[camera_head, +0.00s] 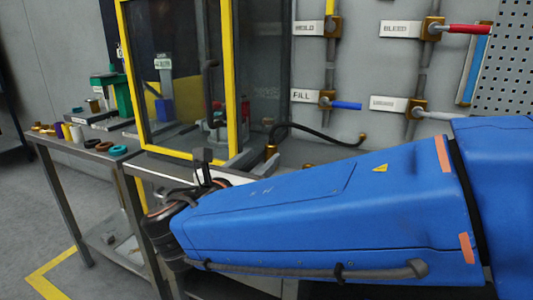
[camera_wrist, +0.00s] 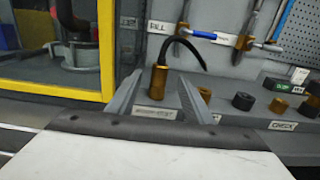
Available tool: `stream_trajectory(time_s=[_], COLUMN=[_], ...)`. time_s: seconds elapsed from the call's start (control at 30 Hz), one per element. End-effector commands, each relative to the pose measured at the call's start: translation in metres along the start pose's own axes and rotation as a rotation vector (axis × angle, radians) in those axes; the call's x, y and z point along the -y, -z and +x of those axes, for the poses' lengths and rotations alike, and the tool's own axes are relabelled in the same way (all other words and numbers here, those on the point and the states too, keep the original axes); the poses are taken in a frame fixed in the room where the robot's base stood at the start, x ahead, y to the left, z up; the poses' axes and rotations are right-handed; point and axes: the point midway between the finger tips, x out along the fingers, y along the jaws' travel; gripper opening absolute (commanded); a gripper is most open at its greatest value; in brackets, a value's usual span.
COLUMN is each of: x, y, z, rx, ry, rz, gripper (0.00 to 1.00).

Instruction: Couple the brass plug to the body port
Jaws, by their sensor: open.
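The brass plug (camera_wrist: 158,84) stands upright on the grey bench ledge, with a black hose (camera_wrist: 186,44) curving from its top. It also shows in the head view as a small brass piece (camera_head: 271,151) beyond the enclosure's right side. My gripper (camera_wrist: 160,84) is open; in the wrist view its two grey fingers lie left and right of the plug, apart from it. How far the plug is beyond the fingertips is hard to tell.
The yellow frame (camera_wrist: 106,50) stands close left of my gripper. Brass and black fittings (camera_wrist: 243,101) stand along the ledge at right. Wall valves with a blue handle (camera_head: 346,105) and a red handle (camera_head: 468,29) are behind. A side table (camera_head: 66,142) holds small coloured parts.

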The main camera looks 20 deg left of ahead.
Motion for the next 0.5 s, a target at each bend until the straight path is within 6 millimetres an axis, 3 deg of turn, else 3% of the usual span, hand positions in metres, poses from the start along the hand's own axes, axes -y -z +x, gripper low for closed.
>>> stream_trajectory(time_s=[0.3,0.5], x=[-0.001,-0.001], y=[0.001,0.001], z=[-0.057,-0.085], rx=[-0.001,-0.001], ry=[-0.003,-0.003], rz=[-0.001,0.000], gripper=[0.46,0.46])
